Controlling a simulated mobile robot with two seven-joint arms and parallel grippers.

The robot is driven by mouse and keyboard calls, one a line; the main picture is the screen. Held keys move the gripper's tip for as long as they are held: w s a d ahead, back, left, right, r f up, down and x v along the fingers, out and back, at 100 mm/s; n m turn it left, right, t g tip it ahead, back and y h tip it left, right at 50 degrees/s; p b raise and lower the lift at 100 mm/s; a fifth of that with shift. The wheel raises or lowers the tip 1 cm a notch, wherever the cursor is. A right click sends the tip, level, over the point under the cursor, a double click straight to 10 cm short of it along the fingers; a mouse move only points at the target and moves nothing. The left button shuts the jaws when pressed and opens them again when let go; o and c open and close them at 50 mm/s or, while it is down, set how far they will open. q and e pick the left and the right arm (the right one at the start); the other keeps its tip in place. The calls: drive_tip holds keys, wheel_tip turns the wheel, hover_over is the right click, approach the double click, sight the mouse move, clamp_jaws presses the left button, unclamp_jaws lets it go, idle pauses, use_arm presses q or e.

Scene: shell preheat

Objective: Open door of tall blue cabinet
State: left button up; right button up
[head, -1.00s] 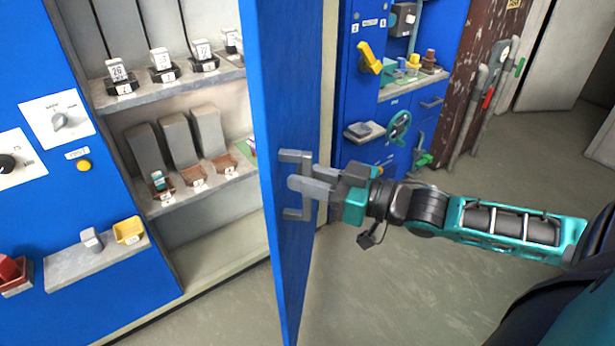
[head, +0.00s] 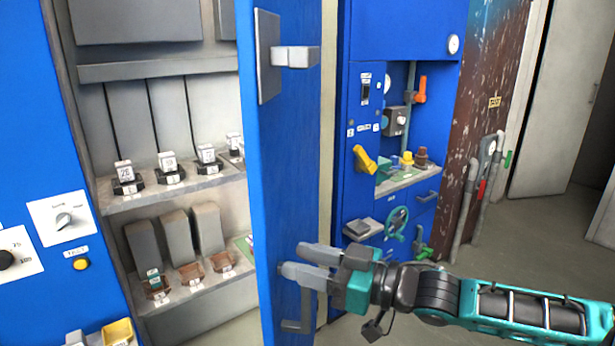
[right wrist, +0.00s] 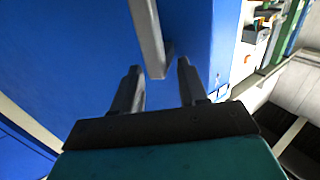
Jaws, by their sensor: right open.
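The tall blue cabinet's door (head: 290,170) stands swung open, its edge toward me, with shelves showing to its left. A grey bar handle (head: 306,310) is low on the door; its upper part is hidden behind my fingers. My right gripper (head: 300,263) is open at this handle. In the right wrist view, the handle (right wrist: 147,35) shows just beyond and between the spread fingertips (right wrist: 160,80), with the blue door (right wrist: 75,50) behind. I see no grip on it. My left gripper is not in view.
Inside the cabinet, shelves (head: 200,190) carry small labelled blocks and grey slabs. A grey latch (head: 290,57) juts from the door higher up. A blue panel (head: 400,35) with valves and a switch stands right of the door. Open floor (head: 545,235) lies at the right.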

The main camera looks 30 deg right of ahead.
drive_tip(key=p, duration=0.3)
approach(275, 174)
drive_tip(key=w+a, duration=0.1)
drive_tip(key=w+f, duration=0.1)
drive_tip(key=w, duration=0.1)
drive_tip(key=w+a+f, duration=0.1)
drive_tip(key=shift+w+a, duration=0.2)
drive_tip(key=shift+a, duration=0.2)
drive_tip(key=shift+r, duration=0.9)
drive_tip(key=shift+c, duration=0.2)
